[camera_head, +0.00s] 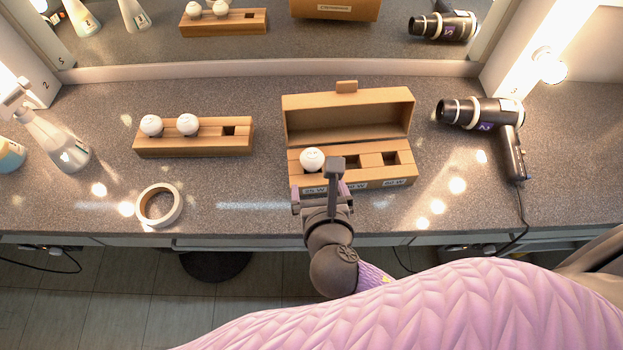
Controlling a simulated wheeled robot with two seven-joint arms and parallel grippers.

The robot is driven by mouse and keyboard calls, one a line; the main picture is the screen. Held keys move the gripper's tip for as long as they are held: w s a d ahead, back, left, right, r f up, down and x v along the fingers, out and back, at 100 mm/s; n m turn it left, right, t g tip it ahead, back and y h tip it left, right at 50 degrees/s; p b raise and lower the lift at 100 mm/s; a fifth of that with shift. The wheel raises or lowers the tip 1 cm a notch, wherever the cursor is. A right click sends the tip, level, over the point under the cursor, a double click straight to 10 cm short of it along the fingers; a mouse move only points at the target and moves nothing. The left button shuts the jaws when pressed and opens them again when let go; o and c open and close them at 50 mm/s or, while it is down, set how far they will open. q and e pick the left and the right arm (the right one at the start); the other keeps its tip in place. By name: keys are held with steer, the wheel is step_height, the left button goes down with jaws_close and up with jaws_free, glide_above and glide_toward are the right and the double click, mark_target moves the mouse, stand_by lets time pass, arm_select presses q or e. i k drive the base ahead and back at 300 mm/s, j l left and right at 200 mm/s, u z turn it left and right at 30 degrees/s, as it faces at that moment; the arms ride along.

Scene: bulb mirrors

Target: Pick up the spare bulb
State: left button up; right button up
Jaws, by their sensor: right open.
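A white round bulb (312,159) sits in the left compartment of an open cardboard box (350,112) at the middle of the counter. The other two compartments look empty. Labels with wattages run along the box's front; my gripper partly hides them. My right gripper (321,190) is open at the box's front edge, just nearer than the bulb and apart from it as far as I can tell. Two more white bulbs, one at the left (151,125) and one beside it (187,124), sit in a wooden rack (193,146) whose right hole is empty. My left gripper is not in view.
A hair dryer (480,113) with a hanging cord lies right of the box. A tape roll (158,205) lies front left, and a spray bottle (62,145) stands at the left. A mirror (340,40) stands behind. A lit bulb (549,66) is at the right.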

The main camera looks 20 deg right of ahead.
mark_target(188, 125)
steer(key=i+j, duration=0.1)
steer(key=j, duration=0.35)
steer(key=i+j, duration=0.15)
steer(key=j, duration=0.25)
steer(key=i+j, duration=0.1)
steer(key=j, duration=0.35)
